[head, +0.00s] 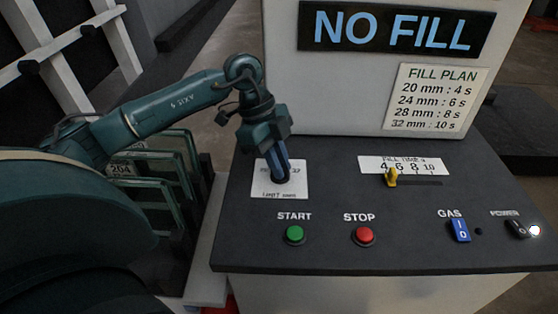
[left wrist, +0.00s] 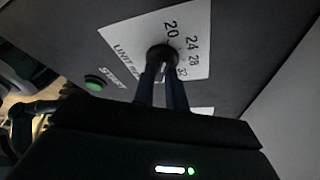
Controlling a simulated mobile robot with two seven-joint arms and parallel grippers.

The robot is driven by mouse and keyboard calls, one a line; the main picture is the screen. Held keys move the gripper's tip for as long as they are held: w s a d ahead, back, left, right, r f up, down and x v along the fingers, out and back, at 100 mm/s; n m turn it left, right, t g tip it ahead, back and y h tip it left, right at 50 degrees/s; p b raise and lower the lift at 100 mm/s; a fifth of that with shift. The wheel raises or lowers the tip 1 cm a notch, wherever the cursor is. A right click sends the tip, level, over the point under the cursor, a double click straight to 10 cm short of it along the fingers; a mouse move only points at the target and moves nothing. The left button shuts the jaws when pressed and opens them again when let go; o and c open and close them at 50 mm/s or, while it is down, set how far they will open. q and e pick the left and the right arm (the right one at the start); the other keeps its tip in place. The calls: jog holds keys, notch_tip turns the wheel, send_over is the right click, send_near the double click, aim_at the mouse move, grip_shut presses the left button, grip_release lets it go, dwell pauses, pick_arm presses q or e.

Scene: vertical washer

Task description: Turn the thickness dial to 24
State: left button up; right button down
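The thickness dial is a small dark knob (left wrist: 161,56) on a white label (left wrist: 198,35) marked 20, 24, 28 and 32. In the head view the label (head: 296,190) lies at the left of the dark console top, with the knob mostly hidden by my gripper. My left gripper (head: 284,176) points down onto the dial. In the left wrist view its two fingers (left wrist: 163,72) close in on either side of the knob and appear to hold it. Which number the dial points to cannot be made out. My right gripper is in neither view.
A NO FILL display (head: 395,28) and fill plan (head: 437,97) stand behind. Glass panes (head: 165,165) stand left.

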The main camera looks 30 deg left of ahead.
pick_arm(q)
grip_shut()
jog(key=shift+m, duration=0.3)
jog(key=m+g+p, duration=0.1)
jog(key=m, duration=0.2)
jog(key=shift+w+r+g+p, duration=0.1)
jog(key=shift+r+g+p, duration=0.05)
jog(key=shift+g+p, duration=0.2)
jog(key=shift+m+g+y+p, duration=0.4)
jog(key=shift+m+g, duration=0.15)
jog(key=shift+m, duration=1.55)
jog(key=shift+o, duration=2.4)
grip_release()
